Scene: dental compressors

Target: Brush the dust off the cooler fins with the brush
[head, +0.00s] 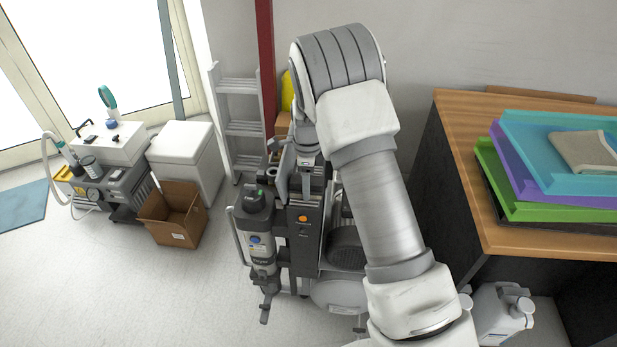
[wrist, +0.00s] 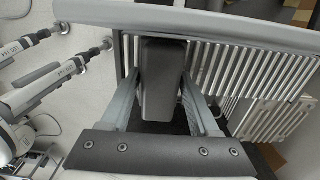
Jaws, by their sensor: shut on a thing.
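My gripper (wrist: 160,72) is shut on a dark grey block, which looks like the handle of the brush (wrist: 164,95), in the middle of the wrist view. The brush's bristles are hidden. The cooler fins (wrist: 260,76), a row of pale slanted metal slats, lie behind and to the right of the held block. I cannot tell whether the brush touches them. In the head view my gripper is over the top of the dark compressor unit (head: 304,246), partly hidden by my arm. The brush and fins are not clear there.
A grey bar (wrist: 210,20) crosses above the fins. Grey cylinders (wrist: 45,88) stand left of the gripper. A wooden bench (head: 465,120) with stacked trays (head: 560,183) is at right. A cardboard box (head: 174,214) and white cabinet (head: 186,155) stand left. Floor at front left is clear.

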